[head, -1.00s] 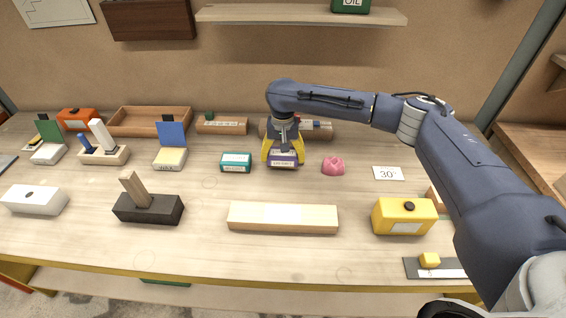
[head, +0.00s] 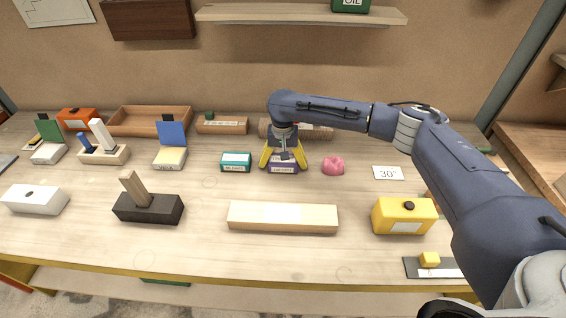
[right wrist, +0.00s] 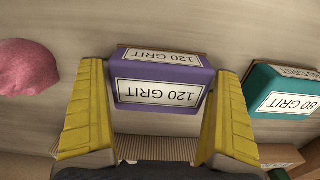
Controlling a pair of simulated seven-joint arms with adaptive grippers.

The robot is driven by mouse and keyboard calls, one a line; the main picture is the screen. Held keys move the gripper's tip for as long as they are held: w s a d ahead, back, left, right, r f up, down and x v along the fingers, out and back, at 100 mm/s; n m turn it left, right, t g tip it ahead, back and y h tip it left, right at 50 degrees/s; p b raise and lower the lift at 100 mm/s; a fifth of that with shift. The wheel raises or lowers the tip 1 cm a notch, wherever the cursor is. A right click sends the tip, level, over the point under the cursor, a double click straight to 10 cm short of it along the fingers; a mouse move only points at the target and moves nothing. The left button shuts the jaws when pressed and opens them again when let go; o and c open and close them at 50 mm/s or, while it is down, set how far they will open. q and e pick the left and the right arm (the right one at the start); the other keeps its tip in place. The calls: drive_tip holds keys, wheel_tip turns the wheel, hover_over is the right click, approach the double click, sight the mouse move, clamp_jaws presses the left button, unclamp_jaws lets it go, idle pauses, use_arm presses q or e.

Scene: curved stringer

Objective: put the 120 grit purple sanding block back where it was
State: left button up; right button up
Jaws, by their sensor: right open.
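The purple sanding block (head: 283,168), labelled 120 GRIT, stands on the bench between the teal block and the pink lump. In the right wrist view the purple block (right wrist: 162,82) sits between two yellow fingers, its labels facing the camera. My right gripper (head: 284,166) is open around it, with a finger on each side. My left gripper is not in view.
The teal 80 grit block (head: 236,162) is close on the left, and the pink lump (head: 333,166) on the right. A pale wooden beam (head: 283,217) lies in front. A yellow box (head: 404,215) stands front right. Bare bench lies between the purple block and the beam.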

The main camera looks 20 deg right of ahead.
wheel_tip(320, 180, up, 12)
drive_tip(key=shift+r, duration=0.15)
idle(0.5)
